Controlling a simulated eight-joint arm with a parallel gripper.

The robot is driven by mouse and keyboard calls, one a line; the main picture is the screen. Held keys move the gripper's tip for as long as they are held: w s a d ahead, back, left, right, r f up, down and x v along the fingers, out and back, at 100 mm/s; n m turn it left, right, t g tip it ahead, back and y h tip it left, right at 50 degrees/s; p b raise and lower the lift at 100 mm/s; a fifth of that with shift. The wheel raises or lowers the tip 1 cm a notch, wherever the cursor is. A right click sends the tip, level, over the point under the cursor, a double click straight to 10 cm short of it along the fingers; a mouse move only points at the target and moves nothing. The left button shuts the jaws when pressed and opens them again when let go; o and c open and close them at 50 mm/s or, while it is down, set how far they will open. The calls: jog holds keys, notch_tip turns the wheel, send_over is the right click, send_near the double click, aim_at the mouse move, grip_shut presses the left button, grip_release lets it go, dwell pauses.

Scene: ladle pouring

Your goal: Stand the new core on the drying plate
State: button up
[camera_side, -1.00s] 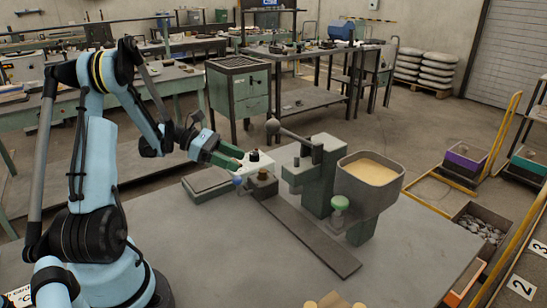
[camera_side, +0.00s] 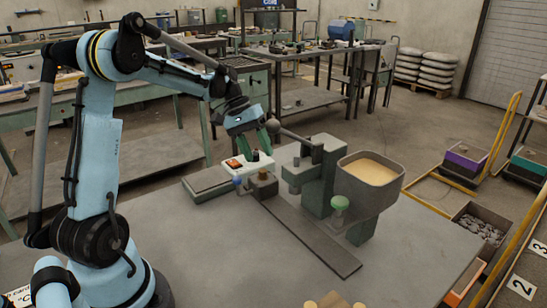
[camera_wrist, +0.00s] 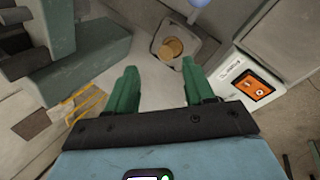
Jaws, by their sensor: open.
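A tan round core top (camera_wrist: 170,48) shows in the wrist view, seated in a dark grey square holder (camera_wrist: 188,60). In the side view this holder (camera_side: 264,185) stands beside the blue knob (camera_side: 239,182). My gripper (camera_side: 256,147) points down above the white control box and the holder, with its green fingers apart. In the wrist view my gripper (camera_wrist: 158,67) is empty, and the core lies beyond its fingertips. Several tan round pieces (camera_side: 333,299) show at the bottom edge of the side view, cut off. I cannot tell the drying plate there.
A green-grey machine (camera_side: 323,180) with a sand-filled hopper (camera_side: 372,171) and a green knob (camera_side: 340,202) stands right of the holder. A long dark bar (camera_side: 310,240) runs forward along the bench.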

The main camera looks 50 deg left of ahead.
aim_at(263, 170)
notch_tip(263, 170, up, 7)
jog(key=d+m+g+y, duration=0.2)
jog(key=m+y, duration=0.3)
jog(key=m, duration=0.7)
jog(key=shift+m, duration=0.3)
jog(key=f, duration=1.2)
jog(key=shift+w+f, duration=0.15)
jog(key=shift+w, duration=0.1)
grip_shut()
